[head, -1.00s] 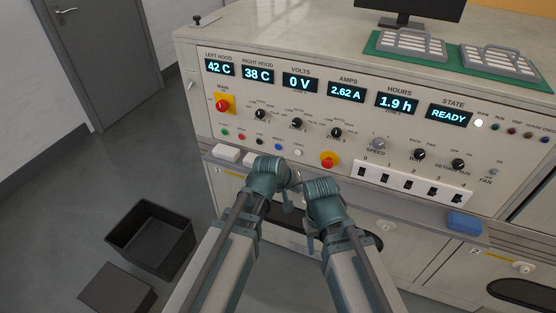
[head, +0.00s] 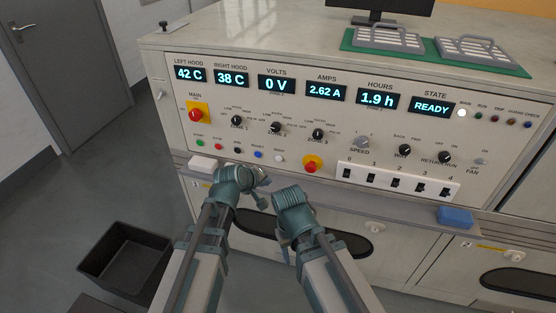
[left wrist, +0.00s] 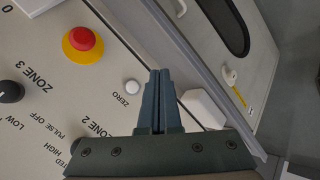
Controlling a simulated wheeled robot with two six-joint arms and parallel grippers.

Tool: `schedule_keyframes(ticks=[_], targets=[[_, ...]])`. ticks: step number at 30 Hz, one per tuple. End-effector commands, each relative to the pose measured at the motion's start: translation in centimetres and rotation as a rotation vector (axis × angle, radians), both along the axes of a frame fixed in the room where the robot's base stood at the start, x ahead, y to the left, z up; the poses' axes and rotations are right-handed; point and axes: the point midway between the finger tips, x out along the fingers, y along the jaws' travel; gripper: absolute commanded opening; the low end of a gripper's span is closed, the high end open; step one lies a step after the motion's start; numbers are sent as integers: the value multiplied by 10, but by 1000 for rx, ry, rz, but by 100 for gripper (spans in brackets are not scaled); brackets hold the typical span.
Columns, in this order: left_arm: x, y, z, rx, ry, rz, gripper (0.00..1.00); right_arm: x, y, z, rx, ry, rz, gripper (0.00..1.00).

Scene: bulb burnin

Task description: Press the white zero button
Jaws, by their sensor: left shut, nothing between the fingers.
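The white zero button (head: 279,158) is at the right end of the row of small coloured buttons on the panel. In the left wrist view the button (left wrist: 132,86), labelled ZERO, is just left of my fingertips and uncovered. My left gripper (left wrist: 160,72) is shut and empty, its fingers together beside the button, with a visible gap across the picture. In the head view my left gripper (head: 263,182) is low and left of the button, partly hidden by its wrist. My right arm's wrist is below the panel; its fingers are too hidden to read.
A red stop knob on yellow (head: 313,165) is right of the button, and it also shows in the left wrist view (left wrist: 82,40). A white block (head: 206,163) and a blue block (head: 455,216) lie on the ledge. A black bin (head: 125,262) stands on the floor.

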Motion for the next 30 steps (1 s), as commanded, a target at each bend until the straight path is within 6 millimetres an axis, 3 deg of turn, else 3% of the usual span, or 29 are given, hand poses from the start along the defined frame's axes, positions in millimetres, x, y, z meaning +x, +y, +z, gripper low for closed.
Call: schedule_keyframes(ticks=[18,30], targets=[[69,-22,0,1,0,-1,0,0,0,0,0,0,0,50],[80,-26,0,0,0,0,0,0,0,0,0,0,0,50]])
